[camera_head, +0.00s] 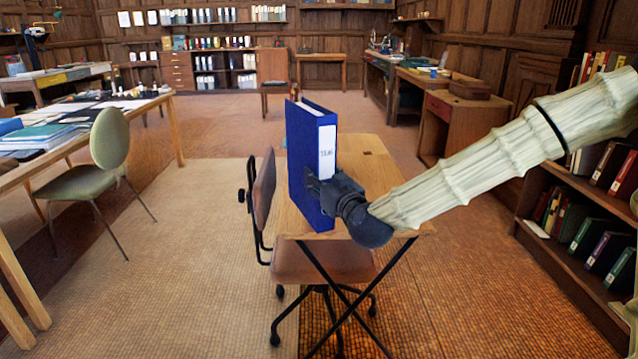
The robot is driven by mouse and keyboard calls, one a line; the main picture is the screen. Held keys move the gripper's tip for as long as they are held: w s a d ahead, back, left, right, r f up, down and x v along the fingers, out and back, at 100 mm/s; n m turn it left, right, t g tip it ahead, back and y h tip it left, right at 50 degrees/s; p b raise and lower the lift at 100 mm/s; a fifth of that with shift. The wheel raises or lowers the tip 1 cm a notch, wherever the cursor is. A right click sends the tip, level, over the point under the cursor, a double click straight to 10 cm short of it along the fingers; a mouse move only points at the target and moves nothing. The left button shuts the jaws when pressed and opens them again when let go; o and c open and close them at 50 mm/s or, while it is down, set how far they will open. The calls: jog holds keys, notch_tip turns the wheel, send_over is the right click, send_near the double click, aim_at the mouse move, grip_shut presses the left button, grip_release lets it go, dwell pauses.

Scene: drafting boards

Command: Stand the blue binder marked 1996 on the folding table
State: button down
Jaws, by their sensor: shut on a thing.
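The blue binder (305,150) is upright in the middle of the view, its white spine label facing me. The marking on the label is too small to read surely. My gripper (320,188) is shut on the binder from the right, at the lower half of its spine. The folding table (378,170) has a light wooden top and crossed black legs. The binder is at the left part of the tabletop, its lower end near the front edge. I cannot tell whether its bottom touches the top. The far side of the binder is hidden.
A brown swivel chair (264,190) stands against the table's left side, its seat under the tabletop. A small reddish object (294,91) shows just behind the binder's top. A bookshelf (570,270) lines the right. A green chair (108,150) and a long table stand left.

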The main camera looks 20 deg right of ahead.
jog(key=w+d+f+b, duration=0.2)
jog(key=w+f, duration=0.2)
jog(key=w, duration=0.5)
jog(key=shift+d, duration=0.15)
jog(key=shift+f, duration=0.2)
jog(key=c, duration=0.8)
grip_release()
jog(key=shift+o, duration=0.2)
